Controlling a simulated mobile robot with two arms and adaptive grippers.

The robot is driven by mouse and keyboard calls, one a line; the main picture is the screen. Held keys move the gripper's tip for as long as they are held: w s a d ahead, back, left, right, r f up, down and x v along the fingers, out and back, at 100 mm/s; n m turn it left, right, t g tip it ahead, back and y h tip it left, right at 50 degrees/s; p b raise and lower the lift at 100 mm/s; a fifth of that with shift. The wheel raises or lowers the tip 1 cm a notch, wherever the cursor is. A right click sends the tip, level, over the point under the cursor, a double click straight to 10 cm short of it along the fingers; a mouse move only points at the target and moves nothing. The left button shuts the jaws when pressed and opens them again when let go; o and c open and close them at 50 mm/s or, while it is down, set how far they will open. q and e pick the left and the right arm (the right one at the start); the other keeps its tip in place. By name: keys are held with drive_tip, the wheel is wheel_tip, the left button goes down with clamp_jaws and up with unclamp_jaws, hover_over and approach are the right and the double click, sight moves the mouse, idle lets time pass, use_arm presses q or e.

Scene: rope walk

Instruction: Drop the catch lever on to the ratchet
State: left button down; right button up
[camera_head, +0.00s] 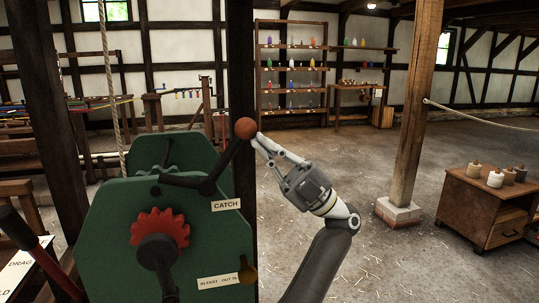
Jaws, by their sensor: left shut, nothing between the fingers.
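The catch lever (227,160) is a dark bent bar on the green machine housing, with a red-brown ball knob at its raised upper end. Its other arm reaches left above the red toothed ratchet (152,222), and a gap shows between that arm and the teeth. A "CATCH" label (226,205) sits below the lever's pivot. My left gripper (259,141) is shut, with its fingertips at the right side of the ball knob. I cannot tell whether they touch it. My right gripper is not in view.
The green housing (110,235) fills the lower left, with a dark crank in front of the ratchet. A dark post (240,70) stands behind the knob. A wooden post (412,110) and a cabinet with spools (465,205) stand right. Open floor lies between.

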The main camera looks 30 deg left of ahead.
sight(253, 134)
use_arm(q)
drive_tip(key=shift+s+a+r+n+h, duration=0.2)
drive_tip(key=shift+r+n+h, duration=0.1)
drive_tip(key=shift+r+h, duration=0.2)
drive_tip(key=shift+s+a+r+h+p, duration=0.35)
drive_tip(key=shift+s+a+r+h, duration=0.1)
drive_tip(key=shift+s+r, duration=0.25)
drive_tip(key=shift+p+x, duration=0.35)
drive_tip(key=shift+x, duration=0.7)
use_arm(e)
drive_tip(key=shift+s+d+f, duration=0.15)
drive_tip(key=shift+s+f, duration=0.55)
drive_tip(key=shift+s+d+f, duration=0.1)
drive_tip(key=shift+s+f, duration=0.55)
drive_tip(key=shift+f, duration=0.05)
use_arm(q)
drive_tip(key=shift+d+f, duration=0.1)
drive_tip(key=shift+d, duration=0.05)
